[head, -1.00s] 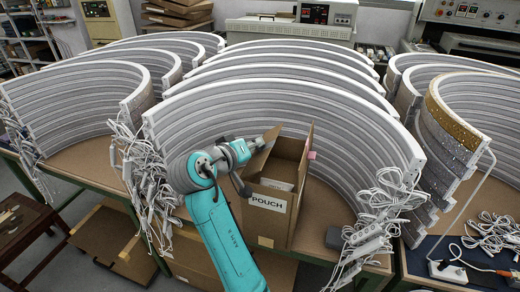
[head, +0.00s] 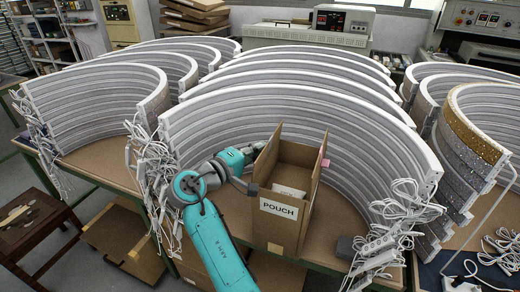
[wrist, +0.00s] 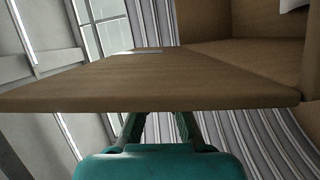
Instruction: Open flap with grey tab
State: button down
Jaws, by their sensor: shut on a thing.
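An open cardboard box (head: 283,232) with a "POUCH" label stands on the bench in the head view. Its left flap (head: 269,155) stands up steeply, and fills the middle of the wrist view (wrist: 150,85) as a brown board. My gripper (head: 256,152) is at the left side of this flap, shut on it. In the wrist view its fingers run up behind the board, so their tips and the grip are hidden. A pink tab (head: 325,163) shows on the box's right side.
Curved white strips in tall stacked arcs (head: 350,140) stand close behind and around the box. Bundles of white cables and a power strip (head: 372,243) lie to the right. Bare bench shows between box and arcs.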

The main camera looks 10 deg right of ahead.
dwell(0.4)
jog(key=c, duration=1.3)
grip_release()
jog(key=v, duration=1.2)
jog(key=shift+f, duration=0.15)
